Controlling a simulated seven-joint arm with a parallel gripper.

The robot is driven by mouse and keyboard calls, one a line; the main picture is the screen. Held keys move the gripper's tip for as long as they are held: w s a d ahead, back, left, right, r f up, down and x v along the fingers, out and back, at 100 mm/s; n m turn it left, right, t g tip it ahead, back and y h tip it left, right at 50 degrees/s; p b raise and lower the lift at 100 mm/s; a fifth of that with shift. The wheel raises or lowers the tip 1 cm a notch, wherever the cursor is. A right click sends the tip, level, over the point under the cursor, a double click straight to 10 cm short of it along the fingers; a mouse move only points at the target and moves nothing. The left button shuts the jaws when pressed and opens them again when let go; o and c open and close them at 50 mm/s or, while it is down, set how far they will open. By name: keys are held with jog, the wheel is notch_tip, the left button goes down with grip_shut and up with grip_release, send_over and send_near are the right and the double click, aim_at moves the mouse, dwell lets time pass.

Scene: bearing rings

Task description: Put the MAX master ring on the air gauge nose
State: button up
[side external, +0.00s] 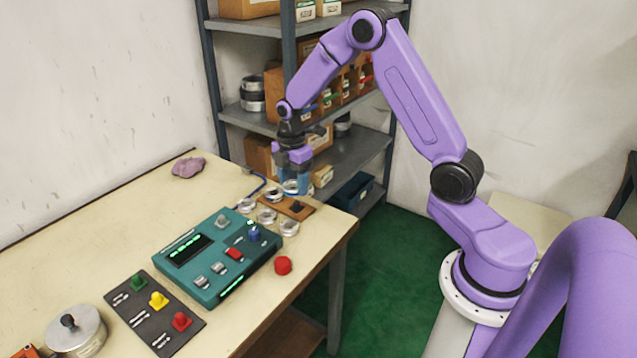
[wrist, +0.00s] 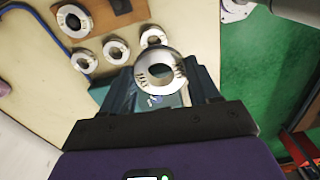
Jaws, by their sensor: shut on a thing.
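My gripper (wrist: 163,88) is shut on a silver ring (wrist: 179,68) in the wrist view. Dark lettering on the ring's face seems to read MAX. The ring's open hole faces the camera. In the side view my gripper (side external: 293,178) points down and holds the ring (side external: 290,187) above the far right part of the table, near a brown wooden board (side external: 306,212). A ring-shaped silver piece (side external: 273,194) is at the board's left end, near a blue hose (side external: 258,184); it also shows in the wrist view (wrist: 61,19). I cannot tell the air gauge nose for certain.
Several other silver rings lie close by, including one at the front (side external: 289,228). A teal gauge box (side external: 205,265) with a green display stands nearer. A red knob (side external: 283,265) is near the table's right edge. The left of the table is mostly clear.

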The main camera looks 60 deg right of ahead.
jog(key=w+a, duration=0.6)
jog(key=w, duration=0.3)
send_over(221, 216)
jog(key=shift+s+f, duration=0.1)
jog(key=shift+f, duration=2.75)
jog(key=shift+f, duration=1.7)
jog(key=o, duration=1.3)
jog(key=shift+r, duration=3.75)
